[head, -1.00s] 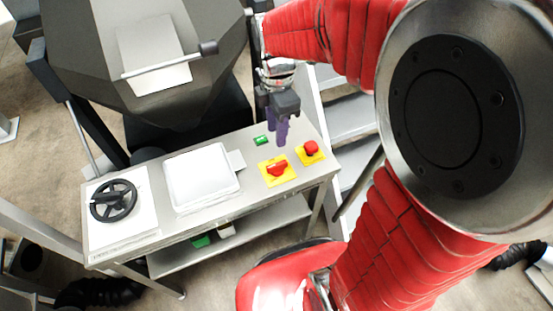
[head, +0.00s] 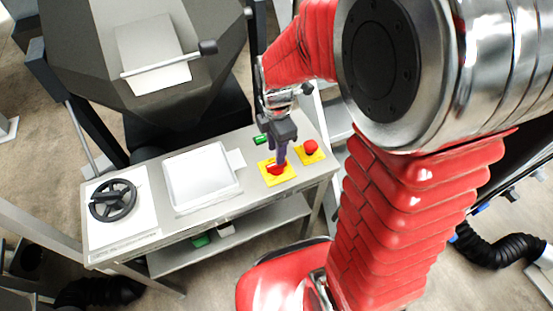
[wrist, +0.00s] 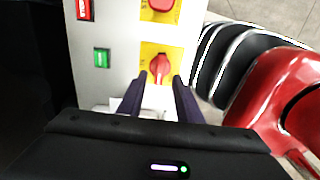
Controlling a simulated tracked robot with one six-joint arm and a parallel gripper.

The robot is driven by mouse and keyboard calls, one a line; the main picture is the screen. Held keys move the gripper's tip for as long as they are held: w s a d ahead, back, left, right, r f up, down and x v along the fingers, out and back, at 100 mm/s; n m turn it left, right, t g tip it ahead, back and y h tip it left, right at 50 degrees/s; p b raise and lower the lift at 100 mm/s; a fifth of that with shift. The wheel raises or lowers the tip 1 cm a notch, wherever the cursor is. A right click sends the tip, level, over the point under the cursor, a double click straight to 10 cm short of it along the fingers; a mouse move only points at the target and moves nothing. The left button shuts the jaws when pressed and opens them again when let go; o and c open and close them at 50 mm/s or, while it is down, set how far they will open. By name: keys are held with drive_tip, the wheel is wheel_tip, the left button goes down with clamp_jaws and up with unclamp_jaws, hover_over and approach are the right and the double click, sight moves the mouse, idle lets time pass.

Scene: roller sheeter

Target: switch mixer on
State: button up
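A red rotary knob (head: 276,170) on a yellow plate sits on the grey bench top. In the wrist view the red knob (wrist: 162,68) lies between and just beyond my fingertips. My gripper (head: 279,158) points down over this knob, its dark purple fingers partly hiding it. In the wrist view my gripper (wrist: 160,79) is open, one finger on each side of the knob. I cannot tell whether the fingers touch it. A round red button (head: 311,147) on a second yellow plate is to the right. A green button (head: 261,139) is behind the knob.
A large grey faceted vessel (head: 130,60) stands behind the bench. A white tray (head: 200,178) and a black handwheel (head: 113,201) are on the bench to the left. A red chair-like object (head: 284,278) stands in front of the bench.

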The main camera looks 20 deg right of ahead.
sight(276, 166)
drive_tip(key=shift+f, duration=2.7)
drive_tip(key=shift+c, duration=0.5)
clamp_jaws()
